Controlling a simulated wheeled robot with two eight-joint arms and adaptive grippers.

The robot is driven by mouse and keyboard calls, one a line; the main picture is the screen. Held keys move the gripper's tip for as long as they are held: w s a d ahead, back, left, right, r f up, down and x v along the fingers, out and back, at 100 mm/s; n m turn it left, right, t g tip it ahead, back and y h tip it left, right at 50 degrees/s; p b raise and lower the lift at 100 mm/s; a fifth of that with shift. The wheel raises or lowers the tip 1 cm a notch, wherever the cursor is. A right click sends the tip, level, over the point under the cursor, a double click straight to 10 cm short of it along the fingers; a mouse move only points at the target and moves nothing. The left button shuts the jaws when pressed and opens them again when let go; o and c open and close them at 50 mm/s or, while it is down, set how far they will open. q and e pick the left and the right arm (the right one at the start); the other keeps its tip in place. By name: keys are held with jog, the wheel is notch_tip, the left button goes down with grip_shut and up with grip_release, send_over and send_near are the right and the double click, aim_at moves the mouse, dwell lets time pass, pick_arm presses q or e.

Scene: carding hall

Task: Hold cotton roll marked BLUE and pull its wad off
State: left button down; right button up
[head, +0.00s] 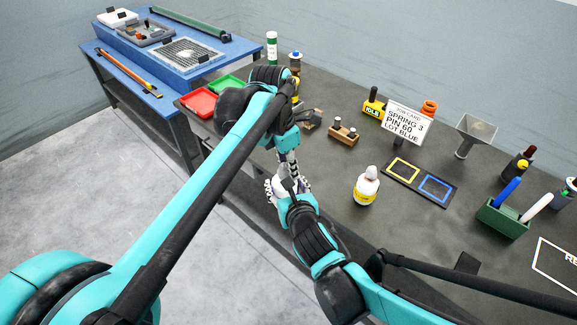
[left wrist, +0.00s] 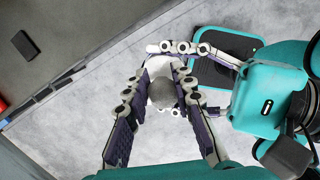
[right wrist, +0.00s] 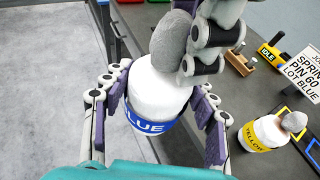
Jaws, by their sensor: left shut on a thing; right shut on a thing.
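The BLUE cotton roll (right wrist: 160,95), a white body with a blue band, stands between the fingers of my right gripper (right wrist: 158,112), which is shut on it. Its grey rounded wad (right wrist: 170,40) sits at the roll's top and still touches it. My left gripper (left wrist: 160,88) is shut on the wad, which shows in the left wrist view (left wrist: 163,92) with the white roll (left wrist: 159,66) behind it. In the head view both grippers meet near the table's front edge and mostly hide the roll.
A roll marked YELLOW (head: 367,187) with a grey wad stands on the dark table to the right. Near it are a job card (head: 406,123) reading LOT BLUE, a mat with yellow and blue squares (head: 407,181) and a green holder (head: 502,218). Red (head: 199,102) and green trays lie behind.

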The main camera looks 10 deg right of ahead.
pick_arm(q)
jog(key=shift+r, duration=0.15)
dwell(0.5)
jog(key=shift+r, duration=0.95)
